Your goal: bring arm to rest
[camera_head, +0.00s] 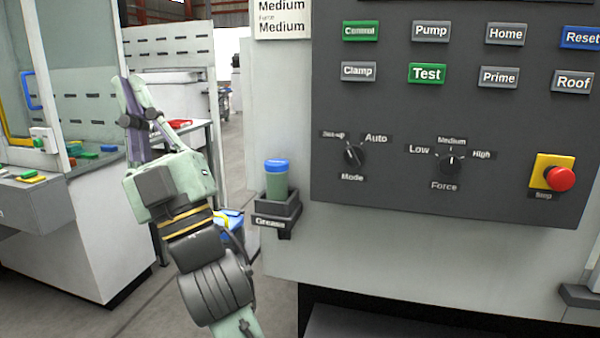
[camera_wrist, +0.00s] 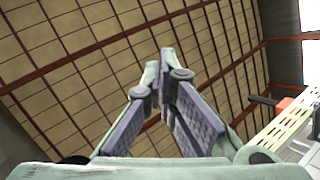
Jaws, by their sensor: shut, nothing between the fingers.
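My gripper (camera_head: 128,84) is in the left part of the head view, raised and pointing up, to the left of the control panel. Its pale green and purple fingers are together with nothing held. In the wrist view my gripper (camera_wrist: 165,62) points at the roof, and its fingertips meet with no object between them. It touches nothing that I can see.
The dark control panel (camera_head: 400,105) carries buttons, two knobs and a red stop button (camera_head: 560,178). A green grease cup with a blue lid (camera_head: 277,178) sits in a holder beside my arm. A workbench (camera_head: 30,207) stands at left. Grey floor shows between.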

